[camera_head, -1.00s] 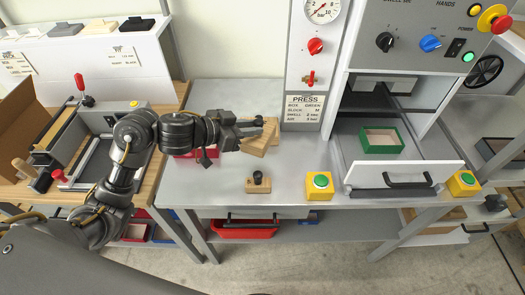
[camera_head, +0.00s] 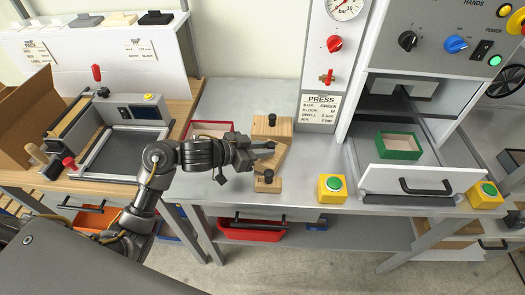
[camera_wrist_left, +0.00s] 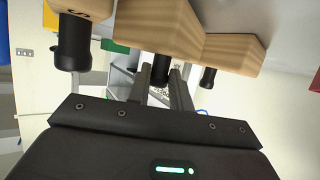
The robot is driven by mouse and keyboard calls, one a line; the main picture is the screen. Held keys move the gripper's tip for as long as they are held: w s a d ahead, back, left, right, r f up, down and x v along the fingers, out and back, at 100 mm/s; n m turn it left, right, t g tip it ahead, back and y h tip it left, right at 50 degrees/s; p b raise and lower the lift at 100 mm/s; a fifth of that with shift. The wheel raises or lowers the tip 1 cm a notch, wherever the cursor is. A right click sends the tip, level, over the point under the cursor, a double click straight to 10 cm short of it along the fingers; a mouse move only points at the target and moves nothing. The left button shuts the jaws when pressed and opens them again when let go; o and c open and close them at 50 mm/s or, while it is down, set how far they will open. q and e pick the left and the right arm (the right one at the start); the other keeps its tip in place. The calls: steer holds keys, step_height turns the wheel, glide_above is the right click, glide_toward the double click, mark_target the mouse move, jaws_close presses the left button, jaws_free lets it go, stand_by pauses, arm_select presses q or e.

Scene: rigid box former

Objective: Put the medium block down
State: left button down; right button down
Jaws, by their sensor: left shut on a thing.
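My left gripper (camera_head: 264,150) is shut on the black knob of the medium block (camera_head: 268,163), a wooden block above the steel bench. In the left wrist view the medium block (camera_wrist_left: 158,24) is the middle of three, its knob between my fingers (camera_wrist_left: 161,85). A small block marked S (camera_head: 266,187) stands in front of it. A larger wooden block (camera_head: 284,127) with a black knob stands behind it. I cannot tell whether the medium block touches the bench. My right gripper is not in view.
A red box (camera_head: 212,128) lies behind my left wrist. A green box (camera_head: 399,146) is on the press drawer at the right. A yellow button box (camera_head: 331,188) stands at the bench's front edge. Bare bench (camera_head: 312,155) lies right of the blocks.

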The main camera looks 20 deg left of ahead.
arm_select(q)
steer(key=shift+f, duration=0.15)
steer(key=shift+f, duration=0.15)
steer(key=c, duration=1.3)
jaws_free()
steer(key=shift+o, duration=0.2)
steer(key=shift+s+a+r, duration=0.15)
steer(key=shift+a+r, duration=0.05)
steer(key=shift+r, duration=0.1)
steer(key=p+v, duration=0.1)
steer(key=v, duration=1)
steer(key=shift+s, duration=0.3)
